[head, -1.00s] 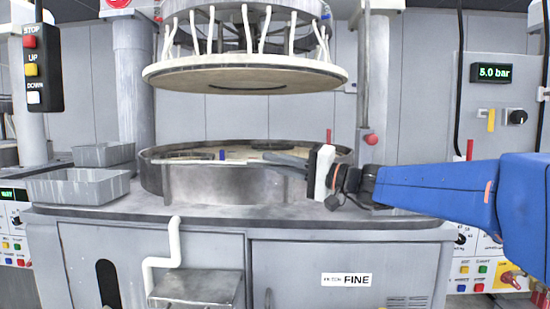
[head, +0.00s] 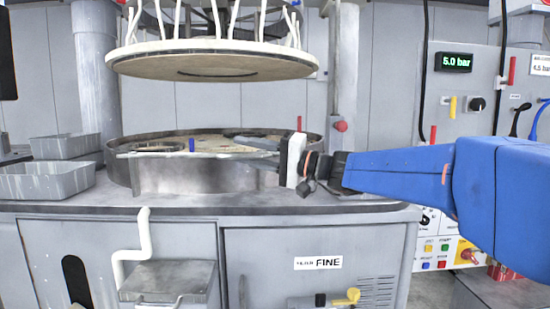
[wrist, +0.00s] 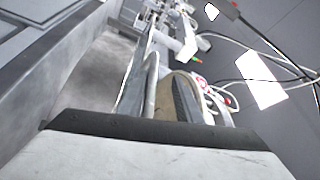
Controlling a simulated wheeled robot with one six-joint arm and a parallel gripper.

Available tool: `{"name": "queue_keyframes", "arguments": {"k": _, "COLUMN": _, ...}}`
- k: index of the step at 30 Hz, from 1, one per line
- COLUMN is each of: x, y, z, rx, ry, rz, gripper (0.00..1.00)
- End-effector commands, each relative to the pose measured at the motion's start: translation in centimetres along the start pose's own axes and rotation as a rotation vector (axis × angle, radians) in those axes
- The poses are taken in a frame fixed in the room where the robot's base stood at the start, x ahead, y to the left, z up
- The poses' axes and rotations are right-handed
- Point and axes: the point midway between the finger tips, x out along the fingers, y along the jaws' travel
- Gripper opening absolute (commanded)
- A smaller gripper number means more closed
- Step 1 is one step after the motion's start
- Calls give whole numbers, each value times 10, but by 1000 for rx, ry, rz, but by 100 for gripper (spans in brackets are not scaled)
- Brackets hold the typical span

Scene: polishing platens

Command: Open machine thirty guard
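The polishing machine has a round lower platen basin (head: 200,178) with a grey metal wall, open at the top. A pale upper plate (head: 210,62) hangs above it with a clear gap. I cannot make out a number thirty or a separate guard on the machine.
Grey trays (head: 48,181) stand on the deck at the left. A cabinet labelled FINE (head: 318,262) is below, with a yellow-handled valve (head: 347,297). A white pipe (head: 140,245) runs down the front. A control panel (head: 468,95) with a 5.0 bar display stands at the right.

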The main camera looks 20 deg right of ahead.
Motion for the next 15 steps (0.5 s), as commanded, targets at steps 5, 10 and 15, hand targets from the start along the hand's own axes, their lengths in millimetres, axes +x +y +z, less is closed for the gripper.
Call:
{"name": "queue_keyframes", "arguments": {"k": 5, "x": -18, "y": -1, "z": -1, "rx": -2, "ry": 3, "rz": 0, "gripper": 29}}
{"name": "queue_keyframes", "arguments": {"k": 10, "x": -39, "y": -1, "z": -1, "rx": -2, "ry": 3, "rz": -1, "gripper": 29}}
{"name": "queue_keyframes", "arguments": {"k": 15, "x": -58, "y": 0, "z": 0, "rx": -1, "ry": 3, "rz": 0, "gripper": 29}}
